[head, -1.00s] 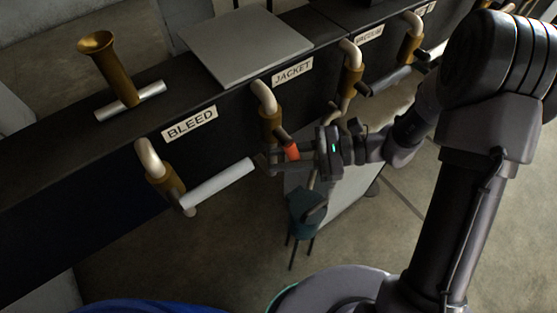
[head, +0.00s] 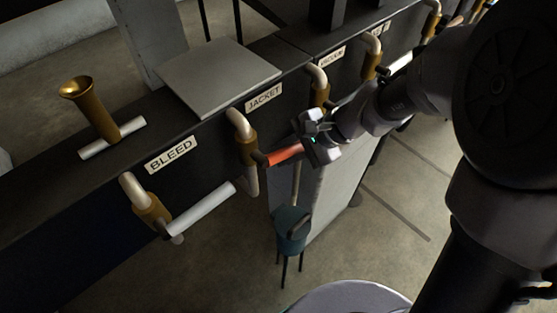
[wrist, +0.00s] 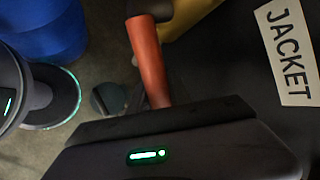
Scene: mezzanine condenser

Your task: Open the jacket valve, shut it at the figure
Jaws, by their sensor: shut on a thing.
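The jacket valve (head: 246,148) is a brass body on a pale bent pipe, below and left of the JACKET label (head: 264,96) in the head view. Its orange-red lever (head: 285,155) points out to the right, tilted slightly up. My gripper (head: 306,149) is shut on the outer end of this lever. In the wrist view the lever (wrist: 148,60) runs up from behind the dark gripper edge, and the JACKET label (wrist: 287,52) is at the right. The fingertips' contact is partly hidden. No figure or gauge reading is legible.
The bleed valve lever (head: 200,209) sticks out to the left of the jacket valve. A teal vessel (head: 291,224) on thin legs stands below my gripper. A brass funnel (head: 91,101) and a grey plate (head: 218,75) are on the dark bench. A blue drum (wrist: 45,28) shows in the wrist view.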

